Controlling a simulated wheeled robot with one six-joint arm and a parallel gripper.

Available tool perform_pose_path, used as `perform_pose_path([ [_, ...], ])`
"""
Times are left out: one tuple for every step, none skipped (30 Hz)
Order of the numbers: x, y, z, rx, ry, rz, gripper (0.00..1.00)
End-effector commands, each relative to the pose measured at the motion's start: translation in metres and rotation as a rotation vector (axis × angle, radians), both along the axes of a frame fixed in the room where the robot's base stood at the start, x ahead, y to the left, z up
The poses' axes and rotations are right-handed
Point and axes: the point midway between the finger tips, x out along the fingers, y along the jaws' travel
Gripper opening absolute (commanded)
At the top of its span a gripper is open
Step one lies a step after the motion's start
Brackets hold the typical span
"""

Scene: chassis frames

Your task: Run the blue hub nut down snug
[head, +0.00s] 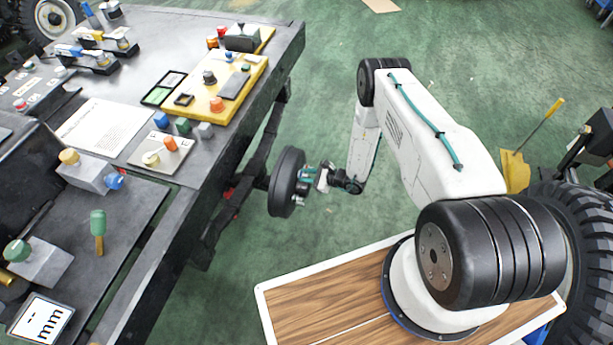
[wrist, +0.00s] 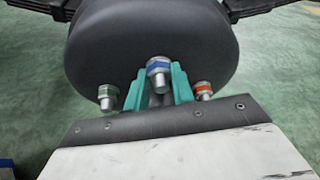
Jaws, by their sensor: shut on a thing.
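A green-banded nut (wrist: 108,96) sits lower left and a red-banded nut (wrist: 203,90) lower right on the hub. In the head view the hub (head: 287,182) shows edge-on beside the bench, with my gripper (head: 312,178) against its right side. The nut's seating face is hidden.
A dark workbench (head: 240,130) fills the left, carrying a yellow panel (head: 212,85), a tilted card and small knobs. Green floor is open behind my arm. A large black tyre (head: 575,240) and a yellow dustpan (head: 515,170) stand at the right.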

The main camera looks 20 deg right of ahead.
Motion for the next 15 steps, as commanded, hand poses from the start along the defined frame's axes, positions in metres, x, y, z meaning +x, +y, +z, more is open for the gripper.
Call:
perform_pose_path([
  [-0.0001, -0.0018, -0.0003, 0.025, 0.037, -0.001, 0.01],
  [0.0001, -0.0021, -0.0002, 0.042, 0.06, -0.003, 0.01],
  [0.0, -0.0023, -0.0004, 0.065, 0.091, -0.002, 0.01],
  [0.0001, -0.0024, -0.0005, 0.081, 0.114, -0.002, 0.01],
  [0.0003, -0.0026, -0.0006, 0.097, 0.138, -0.002, 0.01],
  [0.0006, -0.0028, -0.0006, 0.12, 0.167, -0.003, 0.01],
  [0.0009, -0.003, -0.0006, 0.137, 0.191, -0.003, 0.01],
  [0.0009, -0.003, -0.0006, 0.153, 0.213, -0.002, 0.01],
  [0.001, -0.0032, -0.0006, 0.176, 0.244, -0.003, 0.01],
  [0.0011, -0.0033, -0.0007, 0.192, 0.268, -0.002, 0.01],
  [0.0015, -0.0035, -0.0007, 0.21, 0.291, -0.003, 0.02],
  [0.0017, -0.0037, -0.0007, 0.231, 0.321, -0.002, 0.02],
  [0.0017, -0.0039, -0.0008, 0.248, 0.345, -0.002, 0.02],
  [0.0019, -0.0041, -0.0008, 0.265, 0.368, -0.003, 0.02],
  [0.0023, -0.0044, -0.001, 0.286, 0.397, -0.002, 0.02],
])
